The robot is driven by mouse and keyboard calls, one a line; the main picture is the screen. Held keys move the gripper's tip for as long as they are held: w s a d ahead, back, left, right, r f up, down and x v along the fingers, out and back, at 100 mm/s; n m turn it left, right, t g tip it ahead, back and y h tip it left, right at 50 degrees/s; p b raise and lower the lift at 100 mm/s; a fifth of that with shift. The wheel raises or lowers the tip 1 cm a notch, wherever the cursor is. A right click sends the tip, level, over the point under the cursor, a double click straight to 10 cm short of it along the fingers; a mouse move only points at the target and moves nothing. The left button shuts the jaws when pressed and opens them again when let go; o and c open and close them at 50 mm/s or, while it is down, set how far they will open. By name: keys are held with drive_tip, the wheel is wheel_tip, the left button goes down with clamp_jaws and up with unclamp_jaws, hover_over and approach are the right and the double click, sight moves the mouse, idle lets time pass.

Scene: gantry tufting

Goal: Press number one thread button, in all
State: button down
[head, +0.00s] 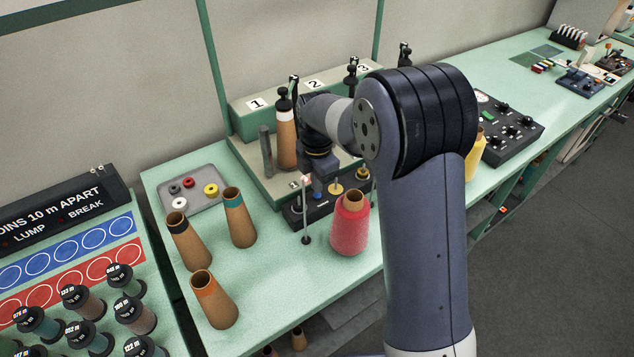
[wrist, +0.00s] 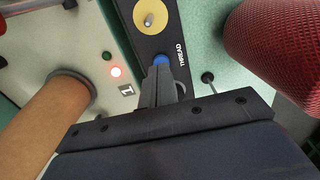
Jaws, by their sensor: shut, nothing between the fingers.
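In the wrist view a blue button (wrist: 161,59) sits beside the word THREAD on a black strip, near a plate marked 1 (wrist: 126,90). My gripper (wrist: 165,84) is shut and empty; its fingertips overlap the lower edge of the button in this view. I cannot tell whether they touch it or whether it is pressed down. A red lamp (wrist: 115,72) is lit beside the 1 plate, and a small green lamp (wrist: 106,55) next to it looks dark. In the head view my gripper (head: 317,188) points down over the first station; the button is hidden there.
A red yarn cone (head: 350,226) stands close right of my gripper. A brown cone (head: 286,140) stands behind, under sign 1 (head: 257,104). A thin post (head: 306,215) rises in front. Bare cones (head: 240,218) and a grey tray (head: 190,201) stand left.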

drive_tip(key=shift+f, duration=0.65)
